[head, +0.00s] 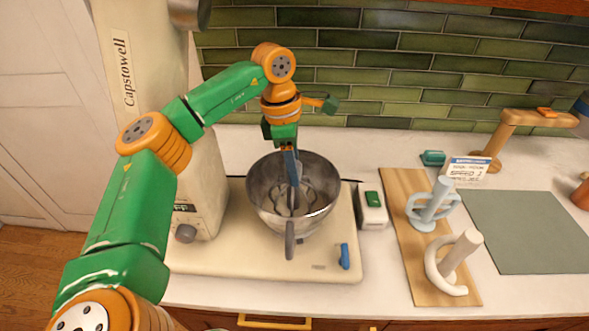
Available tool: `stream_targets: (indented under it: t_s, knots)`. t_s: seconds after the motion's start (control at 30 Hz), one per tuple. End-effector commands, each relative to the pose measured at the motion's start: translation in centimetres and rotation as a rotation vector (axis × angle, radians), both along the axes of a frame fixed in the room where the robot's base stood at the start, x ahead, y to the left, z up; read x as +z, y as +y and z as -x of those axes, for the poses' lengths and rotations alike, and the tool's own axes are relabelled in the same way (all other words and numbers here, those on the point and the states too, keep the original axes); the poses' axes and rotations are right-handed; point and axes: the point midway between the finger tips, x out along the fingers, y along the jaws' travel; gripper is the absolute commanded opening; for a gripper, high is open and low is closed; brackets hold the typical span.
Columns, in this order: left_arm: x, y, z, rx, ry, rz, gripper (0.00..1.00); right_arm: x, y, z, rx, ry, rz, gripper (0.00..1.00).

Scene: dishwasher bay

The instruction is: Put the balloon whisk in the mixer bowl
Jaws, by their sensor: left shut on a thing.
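The steel mixer bowl (325,183) stands on the cream mixer base, its handle facing the front. My left gripper (286,145) points down above the back of the bowl and is shut on the balloon whisk (291,166). The whisk's blue-grey handle hangs nearly upright below the jaws, and its lower part is inside the bowl's opening. I cannot tell whether the whisk touches the bowl's bottom. My right gripper is not in view.
The cream Capstowell mixer (140,60) rises left of the bowl. To the right are a white-and-green box (371,208), a wooden board (395,185) with pale blue and white hooked pieces, a wooden stand (505,135), a small sign (465,167) and a bare green mat (530,230).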

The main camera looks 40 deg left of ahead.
Motion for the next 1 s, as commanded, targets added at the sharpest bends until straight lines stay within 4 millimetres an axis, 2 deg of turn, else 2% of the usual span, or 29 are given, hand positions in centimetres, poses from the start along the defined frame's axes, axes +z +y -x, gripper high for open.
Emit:
stream_targets:
  t_s: [0.33,0.37,0.4,0.47,0.7,0.8,0.87,1.0]
  knots:
    - [-0.6,0.0,0.0,0.0,-0.001,0.001,0.0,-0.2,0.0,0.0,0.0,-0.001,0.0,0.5]
    - [-0.5,0.0,0.0,0.0,-0.001,0.001,0.48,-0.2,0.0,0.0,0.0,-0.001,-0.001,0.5]
    - [-0.5,0.0,0.0,0.0,-0.001,0.001,0.58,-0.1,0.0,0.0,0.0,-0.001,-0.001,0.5]
    - [-0.5,0.0,0.0,0.0,-0.001,0.001,0.72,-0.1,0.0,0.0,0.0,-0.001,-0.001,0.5]
    - [-0.5,0.0,0.0,0.0,-0.001,0.001,0.72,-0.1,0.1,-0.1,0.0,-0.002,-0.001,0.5]
    - [0.2,0.0,0.0,0.0,-0.004,0.0,0.72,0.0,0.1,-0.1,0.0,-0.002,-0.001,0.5]
    - [1.3,0.2,0.0,0.002,-0.005,0.001,0.72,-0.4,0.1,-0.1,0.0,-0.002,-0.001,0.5]
    - [4.6,0.5,0.2,0.0,-0.005,0.003,0.72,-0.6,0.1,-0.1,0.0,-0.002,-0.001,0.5]
